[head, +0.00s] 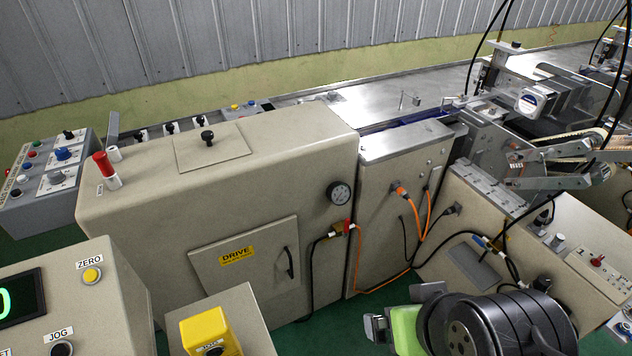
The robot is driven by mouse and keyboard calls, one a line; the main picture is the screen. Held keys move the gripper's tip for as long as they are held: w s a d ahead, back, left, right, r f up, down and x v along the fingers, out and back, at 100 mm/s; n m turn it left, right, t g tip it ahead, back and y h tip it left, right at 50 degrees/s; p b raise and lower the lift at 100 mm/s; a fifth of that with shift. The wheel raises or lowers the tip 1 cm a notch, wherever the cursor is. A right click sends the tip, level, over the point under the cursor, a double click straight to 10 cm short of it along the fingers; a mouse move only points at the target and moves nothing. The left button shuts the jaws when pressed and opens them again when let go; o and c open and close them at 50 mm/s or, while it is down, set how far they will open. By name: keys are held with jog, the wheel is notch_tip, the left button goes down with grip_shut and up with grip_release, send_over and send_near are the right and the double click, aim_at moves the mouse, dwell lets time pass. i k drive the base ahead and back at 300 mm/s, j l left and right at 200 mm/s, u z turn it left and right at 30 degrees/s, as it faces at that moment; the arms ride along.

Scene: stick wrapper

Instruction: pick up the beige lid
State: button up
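The beige lid (222,151) is a flat, square plate with a black knob (207,137). It lies flat on top of the long beige machine housing (130,205), left of the middle in the head view. My gripper (402,309) is at the bottom right, low in front of the machine and well away from the lid. My black arm hides part of the gripper.
A red-topped knob (104,164) stands on the housing left of the lid. A beige door marked DRIVE (249,271) is on its front. Orange cables (424,225) run down to the right. A yellow-topped box (211,331) and a control console (110,300) stand in front.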

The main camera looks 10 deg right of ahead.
aim_at(199, 149)
jog(key=i+l+u, duration=0.15)
jog(key=u, duration=0.2)
jog(key=i+l+u, duration=0.1)
jog(key=u, duration=0.25)
jog(key=i+l+u, duration=0.1)
jog(key=l+u, duration=0.25)
jog(key=i+l+u, duration=0.15)
jog(key=u, duration=0.25)
jog(key=i+l+u, duration=0.2)
jog(key=u, duration=0.25)
jog(key=i+l+u, duration=0.1)
jog(key=u, duration=0.3)
jog(key=l+u, duration=0.45)
jog(key=i+l+u, duration=0.1)
jog(key=l+u, duration=0.15)
jog(key=u, duration=0.15)
